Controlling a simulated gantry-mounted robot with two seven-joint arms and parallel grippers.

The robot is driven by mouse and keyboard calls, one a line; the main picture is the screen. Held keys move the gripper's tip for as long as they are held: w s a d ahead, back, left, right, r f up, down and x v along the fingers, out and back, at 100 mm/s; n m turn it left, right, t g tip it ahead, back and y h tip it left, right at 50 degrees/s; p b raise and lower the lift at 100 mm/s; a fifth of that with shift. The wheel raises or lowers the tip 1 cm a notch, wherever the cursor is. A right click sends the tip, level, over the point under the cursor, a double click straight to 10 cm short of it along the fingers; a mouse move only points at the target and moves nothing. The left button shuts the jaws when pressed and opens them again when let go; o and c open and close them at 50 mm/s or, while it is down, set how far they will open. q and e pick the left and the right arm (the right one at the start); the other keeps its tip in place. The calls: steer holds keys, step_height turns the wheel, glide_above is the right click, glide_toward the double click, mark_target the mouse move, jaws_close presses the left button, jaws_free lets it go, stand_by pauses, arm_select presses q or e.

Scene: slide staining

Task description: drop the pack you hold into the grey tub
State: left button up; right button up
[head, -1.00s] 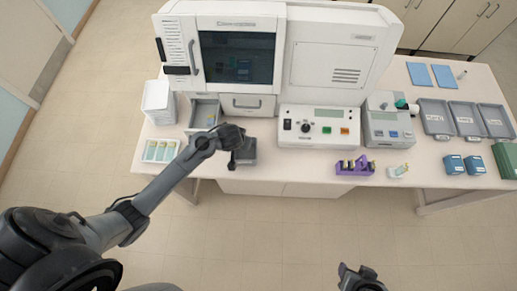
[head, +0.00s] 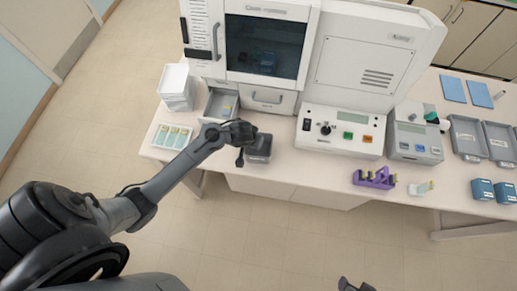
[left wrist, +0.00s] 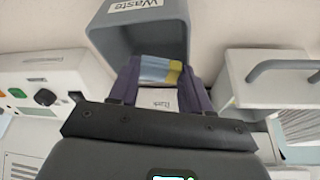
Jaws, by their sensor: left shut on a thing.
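The grey tub (head: 260,147) stands on the bench below the big white machine, near its front edge. In the left wrist view the tub (left wrist: 140,38) carries a "Waste" label and its opening faces the jaws. My left gripper (left wrist: 162,82) is shut on a small pack (left wrist: 160,98), with a white labelled face and a blue and yellow end, at the tub's mouth. In the head view my left gripper (head: 240,158) is at the tub's left side and hides part of it; the pack cannot be made out there. Only a bit of my right gripper (head: 352,285) shows at the bottom edge.
An open drawer (head: 221,104) is just behind the left gripper. A tray of slide packs (head: 172,136) and a white box (head: 176,88) are to the left. A control box (head: 340,132) and a purple rack (head: 374,178) are to the right.

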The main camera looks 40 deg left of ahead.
arm_select(q)
steer(key=o, duration=1.1)
steer(key=shift+f, duration=0.1)
steer(key=p+v, duration=0.3)
steer(key=v, duration=0.8)
